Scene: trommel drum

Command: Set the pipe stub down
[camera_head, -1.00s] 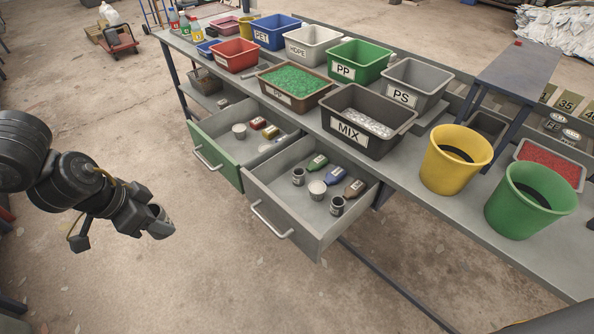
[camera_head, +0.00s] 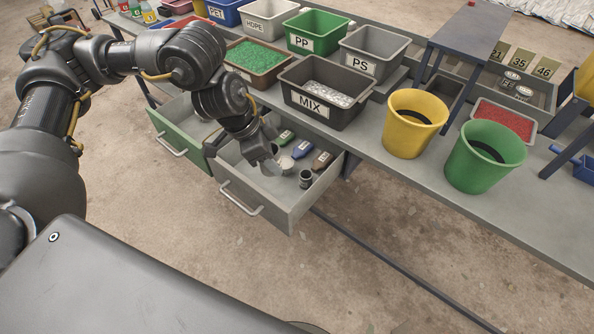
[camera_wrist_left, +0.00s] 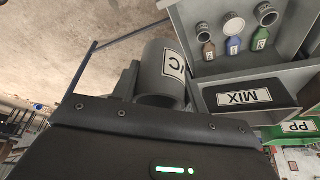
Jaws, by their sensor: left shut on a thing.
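My left gripper (camera_head: 262,153) is shut on a grey pipe stub (camera_head: 271,168) and holds it over the open grey drawer (camera_head: 228,180). In the left wrist view the held pipe stub (camera_wrist_left: 160,78) is a grey cylinder with a white label, partly cut off by the wrist housing. Whether it touches the drawer floor I cannot tell. Inside the drawer are a green bottle, a blue bottle (camera_head: 302,149), a brown bottle, a white cup (camera_head: 286,164) and a dark stub (camera_head: 305,179); another dark stub (camera_wrist_left: 265,13) shows in the wrist view. My right gripper is out of view.
The black MIX bin (camera_head: 325,92) stands on the bench behind the drawer. The green drawer (camera_head: 172,130) is open to the left, partly behind my arm. Yellow (camera_head: 413,122) and green (camera_head: 484,157) buckets stand to the right. The floor in front is clear.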

